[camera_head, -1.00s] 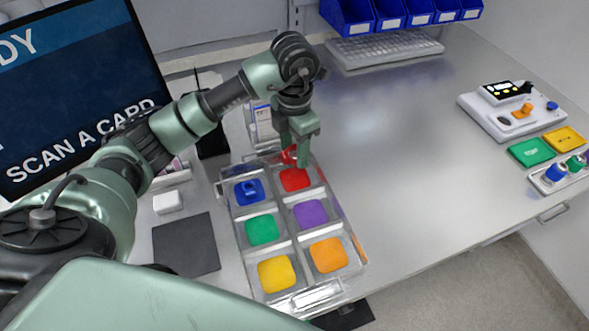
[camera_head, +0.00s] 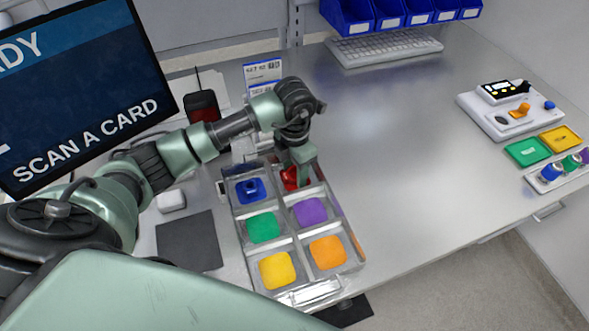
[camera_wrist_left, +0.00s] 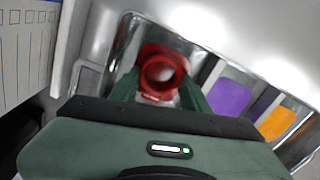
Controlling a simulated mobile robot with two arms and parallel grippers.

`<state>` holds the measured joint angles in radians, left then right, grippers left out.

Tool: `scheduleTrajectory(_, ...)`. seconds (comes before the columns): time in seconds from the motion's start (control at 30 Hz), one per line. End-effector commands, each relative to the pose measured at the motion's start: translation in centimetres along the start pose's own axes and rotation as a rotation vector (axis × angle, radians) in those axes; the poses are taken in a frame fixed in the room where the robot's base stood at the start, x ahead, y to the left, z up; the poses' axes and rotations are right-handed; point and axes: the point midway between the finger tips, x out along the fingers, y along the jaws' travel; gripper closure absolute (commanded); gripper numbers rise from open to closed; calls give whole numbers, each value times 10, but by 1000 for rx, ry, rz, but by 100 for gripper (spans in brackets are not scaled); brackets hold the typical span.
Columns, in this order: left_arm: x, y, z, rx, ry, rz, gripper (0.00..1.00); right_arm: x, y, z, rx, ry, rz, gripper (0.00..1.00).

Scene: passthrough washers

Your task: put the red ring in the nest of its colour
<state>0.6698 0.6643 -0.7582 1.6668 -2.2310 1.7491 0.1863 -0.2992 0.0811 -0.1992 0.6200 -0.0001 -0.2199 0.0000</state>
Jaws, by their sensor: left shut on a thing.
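The red ring (camera_wrist_left: 162,72) is between the fingers of my left gripper (camera_wrist_left: 160,88) in the left wrist view. In the head view, the left gripper (camera_head: 297,172) points down into the back right compartment of the clear tray (camera_head: 296,297), and the red ring (camera_head: 289,178) shows beside its fingers. The gripper is shut on the ring. The red nest under it is mostly hidden, and I cannot tell whether the ring touches it. My right gripper is not in view.
The tray also has nests in green (camera_head: 263,228), purple (camera_head: 310,211), yellow (camera_head: 277,270) and orange (camera_head: 328,252). A blue ring (camera_head: 250,188) sits in the back left compartment. A monitor (camera_head: 85,90) stands at the left.

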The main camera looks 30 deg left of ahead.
Motion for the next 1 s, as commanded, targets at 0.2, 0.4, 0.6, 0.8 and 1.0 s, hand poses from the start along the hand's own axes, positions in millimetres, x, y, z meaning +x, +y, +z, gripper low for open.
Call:
scheduleTrajectory(0.2,1,0,0,0,0,0,45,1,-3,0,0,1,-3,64)
scheduleTrajectory(0.4,-2,0,0,0,0,0,45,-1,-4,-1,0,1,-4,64)
scheduleTrajectory(0.6,-22,1,2,1,-6,3,45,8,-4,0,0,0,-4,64)
scheduleTrajectory(0.8,-67,1,2,0,-6,3,45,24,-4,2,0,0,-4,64)
scheduleTrajectory(1.0,-106,1,1,0,-3,3,45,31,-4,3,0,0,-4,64)
